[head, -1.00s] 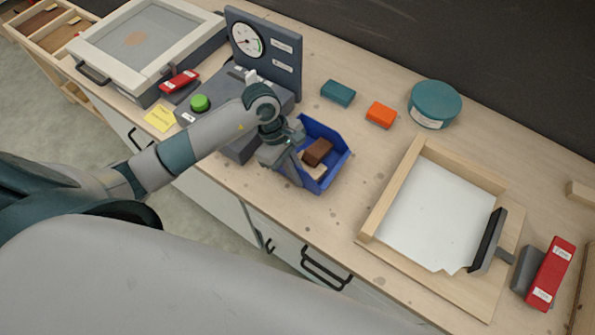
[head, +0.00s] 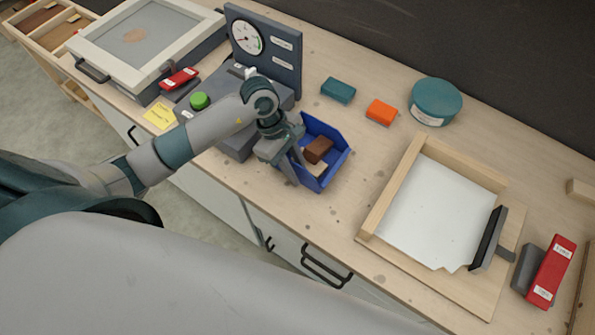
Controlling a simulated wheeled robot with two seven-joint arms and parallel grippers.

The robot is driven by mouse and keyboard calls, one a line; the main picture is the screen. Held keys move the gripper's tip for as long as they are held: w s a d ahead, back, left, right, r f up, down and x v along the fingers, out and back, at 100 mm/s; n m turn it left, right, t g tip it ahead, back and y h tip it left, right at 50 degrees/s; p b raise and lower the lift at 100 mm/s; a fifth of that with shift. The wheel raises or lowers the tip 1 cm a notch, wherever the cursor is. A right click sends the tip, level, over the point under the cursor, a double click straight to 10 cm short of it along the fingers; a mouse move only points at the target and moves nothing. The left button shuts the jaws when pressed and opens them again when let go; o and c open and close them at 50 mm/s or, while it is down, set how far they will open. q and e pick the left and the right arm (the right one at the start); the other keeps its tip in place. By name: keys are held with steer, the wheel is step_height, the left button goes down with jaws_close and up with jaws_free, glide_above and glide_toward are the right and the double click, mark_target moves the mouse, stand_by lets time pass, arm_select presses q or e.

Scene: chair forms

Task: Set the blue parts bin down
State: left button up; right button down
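The blue parts bin (head: 339,164) rests on the wooden bench top, right of the grey gauge unit. It holds a dark brown block (head: 318,149) and a paler block (head: 315,170). My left gripper (head: 294,180) is at the bin's left wall, with its two fingers apart, one on each side of that wall. The fingers look open, with no clear grip on the wall. The arm and gripper hide part of the bin's left side. My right gripper is not in view.
Behind the bin lie a teal block (head: 338,90), an orange block (head: 381,112) and a round teal tin (head: 435,102). A wooden-framed tray (head: 393,188) with white sheet stands to the right. The gauge unit (head: 264,52) is close on the left. Bare bench lies in front.

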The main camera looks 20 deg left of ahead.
arm_select(q)
steer(key=b+v, duration=0.4)
steer(key=v, duration=0.5)
steer(key=shift+w+a+r, duration=0.1)
steer(key=shift+a+r, duration=0.3)
steer(key=shift+r, duration=0.6)
